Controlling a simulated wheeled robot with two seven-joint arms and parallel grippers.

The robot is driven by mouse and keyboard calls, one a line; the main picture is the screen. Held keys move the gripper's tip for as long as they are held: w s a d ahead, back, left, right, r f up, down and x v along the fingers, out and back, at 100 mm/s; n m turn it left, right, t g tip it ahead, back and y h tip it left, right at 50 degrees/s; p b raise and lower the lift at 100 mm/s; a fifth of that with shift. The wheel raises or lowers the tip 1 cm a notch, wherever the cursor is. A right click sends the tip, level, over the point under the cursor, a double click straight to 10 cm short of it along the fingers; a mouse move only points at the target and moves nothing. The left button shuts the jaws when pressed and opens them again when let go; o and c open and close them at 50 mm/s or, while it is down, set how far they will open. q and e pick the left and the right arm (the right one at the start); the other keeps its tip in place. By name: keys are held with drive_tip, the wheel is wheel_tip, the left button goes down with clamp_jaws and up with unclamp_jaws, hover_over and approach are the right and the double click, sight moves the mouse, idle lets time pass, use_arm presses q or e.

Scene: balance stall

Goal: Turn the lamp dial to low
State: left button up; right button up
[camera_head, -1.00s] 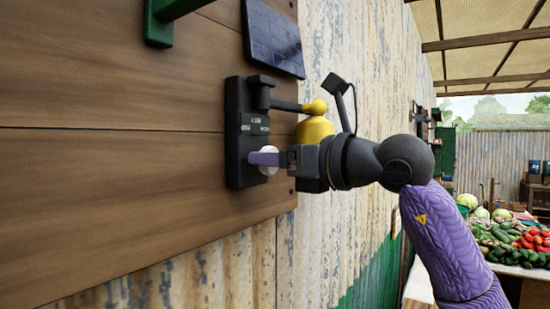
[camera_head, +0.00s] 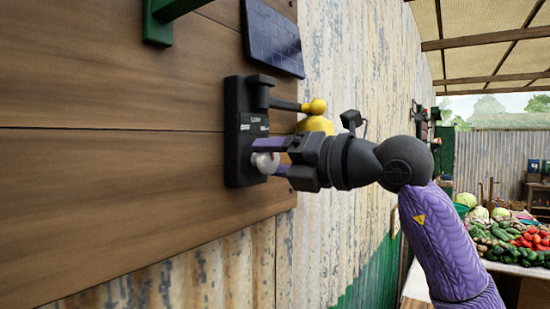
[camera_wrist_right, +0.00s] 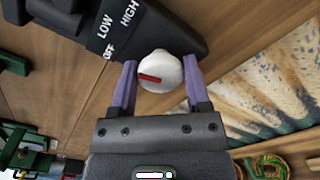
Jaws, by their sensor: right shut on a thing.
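The lamp dial (camera_wrist_right: 160,72) is a round white knob with a red mark, on a black control box (camera_head: 236,140) fixed to the wooden panel. In the right wrist view the box carries the words OFF, LOW and HIGH; the red mark lies slantwise, its left end below the OFF word. My right gripper (camera_wrist_right: 157,85) has its purple fingers on both sides of the knob, shut on it. It also shows in the head view (camera_head: 268,158), one finger above the other, with the knob (camera_head: 266,163) partly hidden. My left gripper is not in view.
A dark solar panel (camera_head: 272,38) is above. A green bracket (camera_head: 158,25) sticks out at top left. A vegetable stall (camera_head: 515,245) stands at far right.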

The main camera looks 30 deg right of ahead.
drive_tip(key=shift+m, duration=1.4)
drive_tip(key=o, duration=1.3)
drive_tip(key=shift+d, duration=0.1)
drive_tip(key=b+v, duration=0.3)
drive_tip(key=v, duration=0.7)
drive_tip(key=shift+f+b, duration=0.1)
drive_tip(key=shift+b, duration=0.2)
